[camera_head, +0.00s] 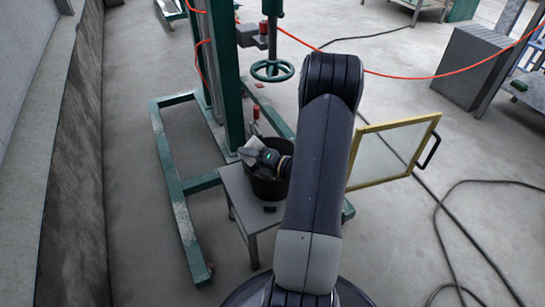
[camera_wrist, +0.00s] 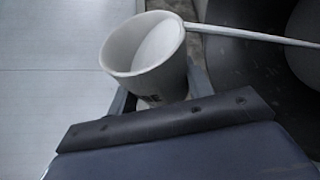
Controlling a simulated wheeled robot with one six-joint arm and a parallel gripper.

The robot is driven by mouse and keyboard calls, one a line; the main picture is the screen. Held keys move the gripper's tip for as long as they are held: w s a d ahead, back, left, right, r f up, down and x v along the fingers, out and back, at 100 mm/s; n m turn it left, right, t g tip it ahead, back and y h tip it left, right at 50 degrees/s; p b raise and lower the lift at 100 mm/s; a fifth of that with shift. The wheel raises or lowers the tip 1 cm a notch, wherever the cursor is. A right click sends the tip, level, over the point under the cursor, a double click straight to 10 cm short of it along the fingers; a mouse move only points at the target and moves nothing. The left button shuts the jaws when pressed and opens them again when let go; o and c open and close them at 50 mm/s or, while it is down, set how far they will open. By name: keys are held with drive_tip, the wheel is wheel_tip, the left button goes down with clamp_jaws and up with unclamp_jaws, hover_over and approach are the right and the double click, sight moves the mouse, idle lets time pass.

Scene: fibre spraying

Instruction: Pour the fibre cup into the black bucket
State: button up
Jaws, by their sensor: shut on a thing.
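A white cup (camera_wrist: 150,78) with dark letters partly showing is held between the fingers of my gripper (camera_wrist: 160,94). Its open mouth faces the wrist camera and its inside looks white; I cannot tell how much fibre is in it. The black bucket (camera_head: 268,188) stands on a small grey table in the head view, and my gripper (camera_head: 262,156) is over its mouth area. The bucket's dark inside seems to fill the right of the wrist view (camera_wrist: 252,78), beside the cup. The cup is hard to make out in the head view.
The small grey table (camera_head: 240,200) stands by a green steel frame (camera_head: 178,200) with a handwheel (camera_head: 272,70). A yellow-framed panel (camera_head: 392,152) is right of my arm. A thin pale rod (camera_wrist: 250,36) runs right from the cup's rim. Cables cross the floor at right.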

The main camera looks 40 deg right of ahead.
sight(260, 145)
drive_tip(key=shift+d+r+m+p, duration=0.15)
drive_tip(key=shift+r+m+p, duration=0.25)
drive_tip(key=shift+m, duration=0.4)
idle(0.6)
drive_tip(key=shift+d+f+m+t+y+p, duration=0.25)
drive_tip(key=shift+d+m+t+y+p, duration=0.2)
drive_tip(key=shift+d+m, duration=0.35)
idle(0.6)
drive_tip(key=shift+d+r+m+t+p, duration=0.25)
drive_tip(key=shift+r+m+p, duration=0.3)
drive_tip(key=shift+p, duration=0.4)
idle(0.3)
drive_tip(key=shift+d+r+m+t+y+p, duration=0.15)
drive_tip(key=shift+d+r+m+t+p, duration=0.2)
drive_tip(key=shift+m+p, duration=0.5)
drive_tip(key=shift+d+r+m+t+y+p, duration=0.1)
drive_tip(key=shift+d+r+m+t+p, duration=0.2)
drive_tip(key=shift+m+p, duration=0.45)
idle(1.2)
drive_tip(key=shift+d+r+m+t+p, duration=0.25)
drive_tip(key=shift+r+m+p, duration=0.45)
drive_tip(key=shift+m, duration=0.15)
